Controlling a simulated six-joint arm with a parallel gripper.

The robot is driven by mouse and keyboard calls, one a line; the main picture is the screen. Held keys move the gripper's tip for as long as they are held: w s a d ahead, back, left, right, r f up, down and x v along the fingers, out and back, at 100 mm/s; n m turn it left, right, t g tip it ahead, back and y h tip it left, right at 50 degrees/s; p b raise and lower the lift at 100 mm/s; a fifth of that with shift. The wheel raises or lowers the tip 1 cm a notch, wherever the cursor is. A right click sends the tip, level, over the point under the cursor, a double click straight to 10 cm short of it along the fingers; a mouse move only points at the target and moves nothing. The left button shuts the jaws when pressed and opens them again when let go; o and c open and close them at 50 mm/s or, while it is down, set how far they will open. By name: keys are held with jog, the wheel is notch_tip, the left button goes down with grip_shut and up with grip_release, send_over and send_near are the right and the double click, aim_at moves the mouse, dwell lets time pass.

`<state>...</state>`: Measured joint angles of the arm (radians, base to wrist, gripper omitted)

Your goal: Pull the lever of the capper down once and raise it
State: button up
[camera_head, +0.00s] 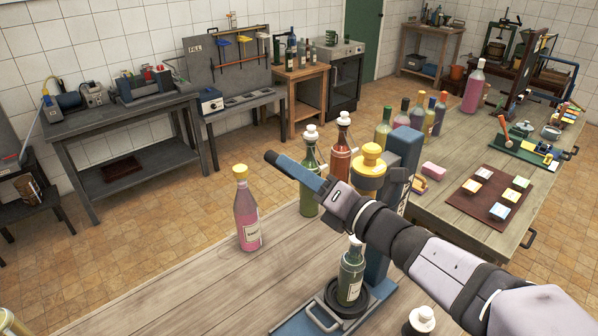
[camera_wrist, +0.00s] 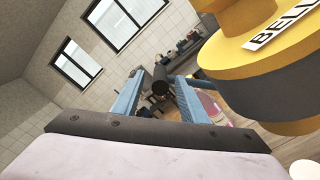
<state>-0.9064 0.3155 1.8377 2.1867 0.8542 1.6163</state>
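The capper has a yellow head (camera_head: 371,166), a blue column (camera_head: 402,150) and a base (camera_head: 292,325) on the near bench. A green bottle (camera_head: 350,278) with a white top stands upright on its base plate. My gripper (camera_head: 278,160) is left of the head, its blue fingers pointing up-left. In the wrist view the fingers (camera_wrist: 158,92) are apart, and a dark round-ended piece (camera_wrist: 160,86) shows between them with gaps at both sides. It looks like the lever's grip; contact is not visible. The lever's arm is mostly hidden. The yellow head (camera_wrist: 265,45) fills the upper right there.
A pink bottle (camera_head: 246,215) stands left on the bench. A green bottle (camera_head: 309,180) and an orange-red bottle (camera_head: 341,150) stand behind the capper. A white-topped item (camera_head: 421,320) is at the front edge.

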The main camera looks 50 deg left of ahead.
jog(key=d+b, duration=0.3)
jog(key=d, duration=0.4)
jog(key=shift+d, duration=0.2)
dwell(0.4)
